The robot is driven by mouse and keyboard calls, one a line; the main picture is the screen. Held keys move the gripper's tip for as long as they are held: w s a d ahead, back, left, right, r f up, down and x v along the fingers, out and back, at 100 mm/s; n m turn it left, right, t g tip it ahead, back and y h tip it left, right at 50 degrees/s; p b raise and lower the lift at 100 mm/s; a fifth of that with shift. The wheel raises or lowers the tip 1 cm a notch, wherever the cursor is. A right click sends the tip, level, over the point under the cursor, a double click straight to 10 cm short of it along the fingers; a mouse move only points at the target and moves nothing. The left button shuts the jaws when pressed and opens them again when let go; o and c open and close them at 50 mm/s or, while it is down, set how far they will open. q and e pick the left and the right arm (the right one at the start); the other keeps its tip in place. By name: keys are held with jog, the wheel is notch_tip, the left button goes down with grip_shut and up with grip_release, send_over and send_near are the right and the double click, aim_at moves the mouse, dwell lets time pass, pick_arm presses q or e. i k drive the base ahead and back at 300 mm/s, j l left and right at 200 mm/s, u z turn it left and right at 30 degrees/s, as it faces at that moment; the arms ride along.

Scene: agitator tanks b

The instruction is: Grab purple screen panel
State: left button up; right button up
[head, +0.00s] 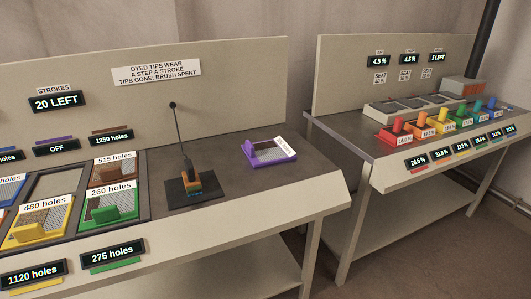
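The purple screen panel (262,153) lies flat on the dark top of the near bench, right of the black stand. It has a purple frame, a raised purple block at its left side, a mesh middle and a white label at its right that is too small to read. Nothing touches it. Neither of my grippers shows in the head view.
Green (113,207), yellow (36,228) and brown (113,172) panels sit in slots at left. A second bench (380,145) with several coloured knobs stands at right, beyond a gap.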

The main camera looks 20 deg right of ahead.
aim_at(264, 153)
jog(key=u, duration=0.35)
jog(key=l+u, duration=0.3)
jog(key=l, duration=0.15)
jog(key=k+l+u, duration=0.1)
jog(key=l+u, duration=0.25)
jog(key=l, duration=0.35)
jog(key=k+l+u, duration=0.15)
jog(key=l, duration=0.15)
jog(key=k+l, duration=0.1)
jog(key=l, duration=0.25)
jog(key=u, duration=0.05)
